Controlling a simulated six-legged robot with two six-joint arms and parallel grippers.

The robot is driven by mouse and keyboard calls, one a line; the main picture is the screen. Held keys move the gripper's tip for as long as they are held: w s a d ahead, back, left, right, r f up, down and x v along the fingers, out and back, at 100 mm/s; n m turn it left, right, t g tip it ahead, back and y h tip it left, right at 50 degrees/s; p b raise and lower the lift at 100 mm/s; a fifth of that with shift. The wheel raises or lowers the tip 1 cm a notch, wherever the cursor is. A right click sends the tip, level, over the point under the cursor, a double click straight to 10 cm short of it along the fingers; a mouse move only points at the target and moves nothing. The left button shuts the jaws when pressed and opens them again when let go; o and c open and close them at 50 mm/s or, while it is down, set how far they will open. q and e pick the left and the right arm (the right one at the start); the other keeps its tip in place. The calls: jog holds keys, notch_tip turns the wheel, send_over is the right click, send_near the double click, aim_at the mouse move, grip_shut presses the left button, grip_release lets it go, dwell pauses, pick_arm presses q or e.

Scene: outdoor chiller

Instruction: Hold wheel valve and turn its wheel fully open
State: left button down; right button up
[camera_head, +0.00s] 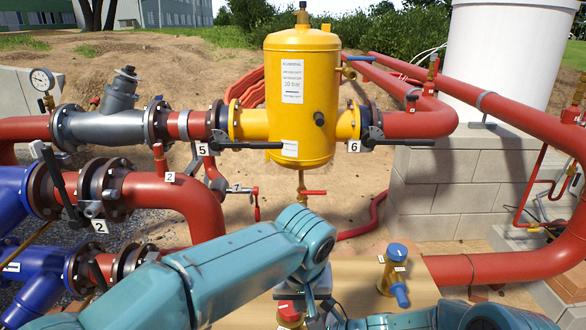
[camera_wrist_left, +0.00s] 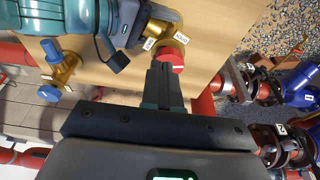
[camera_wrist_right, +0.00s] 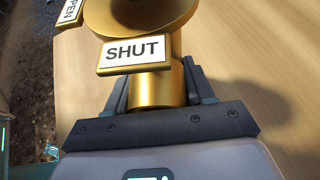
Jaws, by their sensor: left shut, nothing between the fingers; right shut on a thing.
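The wheel valve is a brass body with a red wheel (camera_head: 289,312) above a wooden board, partly hidden behind my arm in the head view. In the right wrist view my right gripper (camera_wrist_right: 155,85) is shut around its brass body (camera_wrist_right: 155,92), below a white SHUT label (camera_wrist_right: 135,53); part of an OPEN label (camera_wrist_right: 70,11) shows at top left. In the left wrist view my left gripper (camera_wrist_left: 165,70) is shut and empty, its tips at the red wheel (camera_wrist_left: 171,59). I cannot tell whether they touch.
A second brass valve with blue handles (camera_head: 397,252) stands on the board (camera_head: 350,280), right of my left arm. Behind are red pipes (camera_head: 190,195), a yellow tank (camera_head: 301,110) and a grey block wall (camera_head: 450,190). Blue pipes lie at the left.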

aim_at(281, 315)
pick_arm(q)
jog(key=a+f, duration=0.2)
jog(key=f, duration=0.1)
jog(key=a+f, duration=0.1)
jog(key=f, duration=0.1)
jog(key=shift+w+a+f, duration=0.2)
jog(key=shift+w+a, duration=0.15)
jog(key=shift+a, duration=0.05)
jog(key=shift+s+f, duration=0.15)
jog(key=shift+f, duration=0.25)
